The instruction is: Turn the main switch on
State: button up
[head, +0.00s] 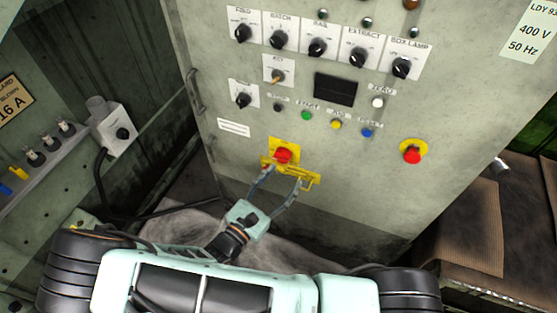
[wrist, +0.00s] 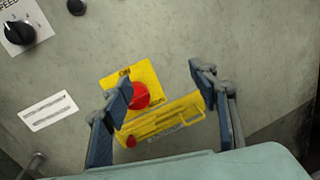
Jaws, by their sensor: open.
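The main switch (head: 283,153) is a red knob on a yellow plate, low on the grey panel. In the wrist view its red knob (wrist: 138,96) shows between my fingers, with a yellow bracket (wrist: 165,121) below and to the right of it. The bracket also shows in the head view (head: 309,179). My gripper (head: 284,178) is open in front of the switch, with its fingers spread to either side. In the wrist view the left finger of my gripper (wrist: 158,98) overlaps the plate's edge. I cannot tell whether the fingers touch anything.
A red button on a yellow round base (head: 412,152) sits to the right on the panel. Rows of black knobs (head: 317,47) and small coloured buttons (head: 306,115) are above. A door handle (head: 193,92) stands out at the panel's left edge. A bench (head: 480,240) is at the right.

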aim_at(281, 157)
jog(key=a+f+n+t+y, duration=0.2)
jog(key=a+f+n+y, duration=0.2)
jog(key=a, duration=0.1)
jog(key=x, duration=1.1)
jog(key=shift+d+f, duration=0.2)
jog(key=shift+f, duration=0.2)
jog(key=c, duration=1.1)
jog(key=shift+c, duration=0.2)
